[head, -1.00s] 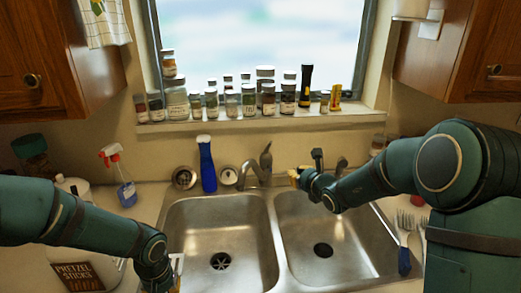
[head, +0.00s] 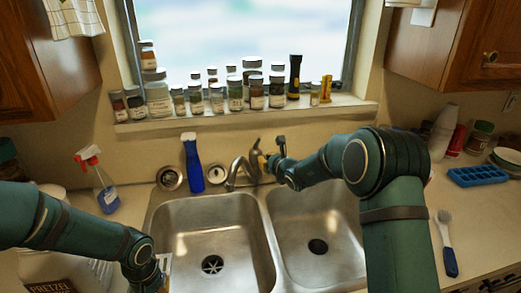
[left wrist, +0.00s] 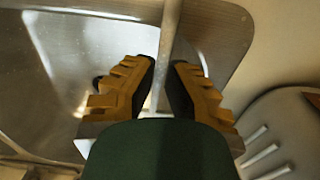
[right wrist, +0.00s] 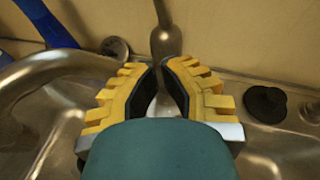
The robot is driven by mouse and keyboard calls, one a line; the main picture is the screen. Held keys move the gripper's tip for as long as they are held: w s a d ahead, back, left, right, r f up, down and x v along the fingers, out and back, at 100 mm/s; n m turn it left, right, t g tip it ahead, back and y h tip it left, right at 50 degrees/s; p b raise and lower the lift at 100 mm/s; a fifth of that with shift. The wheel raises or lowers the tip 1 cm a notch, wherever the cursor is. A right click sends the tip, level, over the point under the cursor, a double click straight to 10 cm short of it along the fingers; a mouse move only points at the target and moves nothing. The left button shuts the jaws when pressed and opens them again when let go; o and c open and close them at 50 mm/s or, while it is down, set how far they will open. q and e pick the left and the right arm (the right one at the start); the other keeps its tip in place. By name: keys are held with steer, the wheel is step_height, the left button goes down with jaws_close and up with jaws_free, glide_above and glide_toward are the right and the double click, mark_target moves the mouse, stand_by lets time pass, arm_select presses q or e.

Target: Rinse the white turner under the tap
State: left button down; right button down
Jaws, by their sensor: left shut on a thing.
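The tap (head: 236,174) stands behind the double sink, with its upright lever (right wrist: 165,38) in the right wrist view. No water shows at the spout. My right gripper (head: 263,163) is beside the lever, its fingertips close together just in front of it; I cannot tell if they grip it. My left gripper (left wrist: 164,75) is shut on a thin pale handle (left wrist: 171,28), which I take for the white turner. In the head view a small pale part of the turner (head: 166,262) shows by my left gripper, low at the left basin's edge. Its head is not clearly visible.
The left basin (head: 205,235) and right basin (head: 320,220) look empty. A pretzel tub (head: 60,268) is at left. A blue-handled utensil (head: 449,258) and an ice tray (head: 478,176) lie at right.

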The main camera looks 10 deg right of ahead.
mark_target(257, 144)
arm_select(q)
steer(key=shift+r+p, duration=0.45)
steer(key=shift+r, duration=0.1)
arm_select(e)
steer(key=shift+w+a+r, duration=0.25)
steer(key=shift+w+r, duration=0.05)
steer(key=shift+w, duration=0.35)
steer(key=shift+w+a+r, duration=0.25)
steer(key=shift+w, duration=0.45)
steer(key=shift+w+a+r, duration=0.25)
steer(key=shift+w+r, duration=0.05)
steer(key=shift+w, duration=0.35)
arm_select(q)
steer(key=shift+r, duration=0.1)
step_height(257, 144, up, 3)
steer(key=p, duration=0.3)
steer(key=shift+f+b, duration=0.3)
steer(key=shift+f, duration=0.1)
arm_select(e)
steer(key=shift+w+r+g, duration=0.4)
steer(key=shift+r+g, duration=0.2)
arm_select(q)
steer(key=shift+f, duration=0.15)
arm_select(e)
steer(key=shift+w+a+r, duration=0.1)
steer(key=shift+w, duration=0.05)
